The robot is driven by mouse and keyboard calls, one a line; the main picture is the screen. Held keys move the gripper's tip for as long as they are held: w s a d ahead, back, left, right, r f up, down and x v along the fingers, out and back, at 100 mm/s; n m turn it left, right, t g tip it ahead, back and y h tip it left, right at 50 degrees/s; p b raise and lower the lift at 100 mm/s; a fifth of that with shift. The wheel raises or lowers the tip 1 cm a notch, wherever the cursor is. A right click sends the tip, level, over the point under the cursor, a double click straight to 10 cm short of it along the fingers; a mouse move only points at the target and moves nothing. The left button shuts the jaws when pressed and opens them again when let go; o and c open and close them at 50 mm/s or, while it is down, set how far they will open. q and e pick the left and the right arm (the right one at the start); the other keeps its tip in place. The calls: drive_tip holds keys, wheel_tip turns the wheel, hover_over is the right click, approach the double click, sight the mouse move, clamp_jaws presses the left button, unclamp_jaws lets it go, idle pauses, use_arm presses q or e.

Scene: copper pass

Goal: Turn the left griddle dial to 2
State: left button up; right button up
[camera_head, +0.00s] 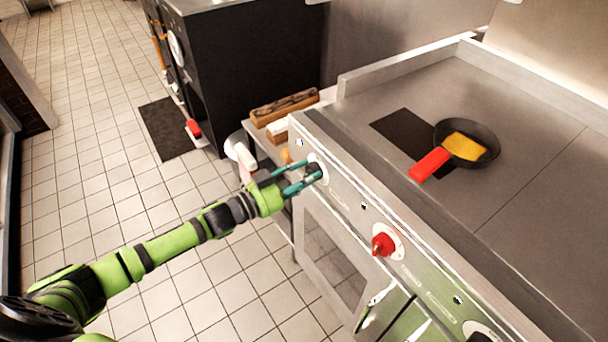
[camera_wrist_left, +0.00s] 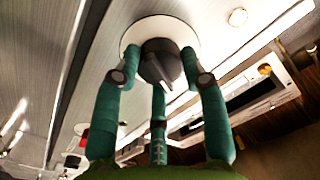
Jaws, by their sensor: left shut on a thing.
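The left griddle dial (camera_wrist_left: 162,64) is a dark grey knob with a lighter pointer ridge, on a round white plate on the griddle's front panel. In the head view the dial (camera_head: 316,169) is partly hidden by my fingers. My left gripper (camera_head: 303,180) reaches it from the left, with its teal fingers shut on the dial. In the left wrist view the gripper (camera_wrist_left: 160,76) has a finger on each side of the knob and a third below it. The numbers around the dial are not readable. My right gripper is not in view.
A red dial (camera_head: 383,244) sits farther right on the same panel. A pan (camera_head: 483,150) with a red handle and yellow food stands on the griddle top (camera_head: 540,190). Wooden boxes (camera_head: 284,107) lie on a side shelf left of the griddle. The tiled floor is open at left.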

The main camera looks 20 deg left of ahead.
use_arm(q)
drive_tip(key=shift+m+b, duration=1.2)
drive_tip(key=shift+m, duration=6.1)
drive_tip(key=o, duration=1.2)
drive_tip(key=shift+c, duration=0.2)
